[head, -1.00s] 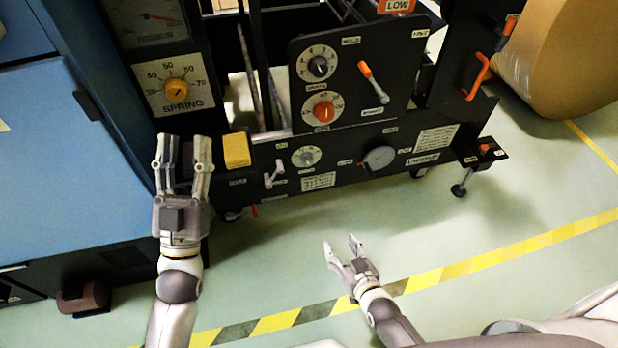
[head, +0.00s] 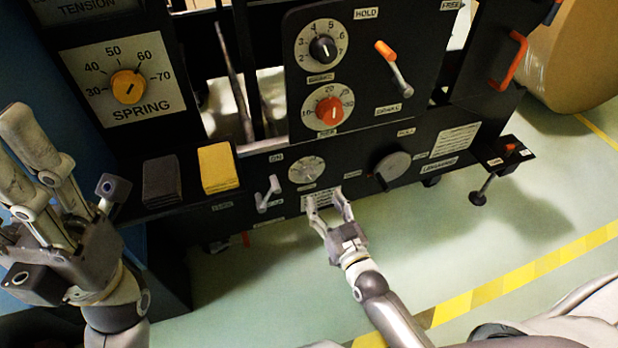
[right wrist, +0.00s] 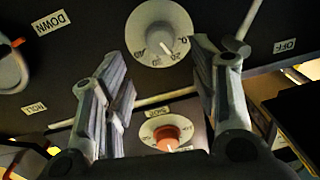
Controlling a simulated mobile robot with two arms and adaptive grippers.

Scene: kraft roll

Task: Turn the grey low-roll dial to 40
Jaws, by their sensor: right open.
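The grey low-roll dial (head: 306,169) is a small knob on a pale round scale, low on the black machine front. In the right wrist view it shows from below as a pale disc with a grey knob (right wrist: 158,38). Its setting is too small to read surely. My right gripper (head: 326,197) is open and empty just below the dial, pointing up at it. In the right wrist view its fingers (right wrist: 160,80) stand on either side of the dial, apart from the knob as far as I can see. My left gripper (head: 22,150) is at the left edge, fingers apart and empty.
A red dial (head: 329,111) and a black dial (head: 323,48) sit above. A small lever (head: 269,194) is left of the grey dial; a round grey knob (head: 391,168) is right. Yellow (head: 217,167) and dark (head: 161,181) blocks stand on a ledge. Open floor lies in front.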

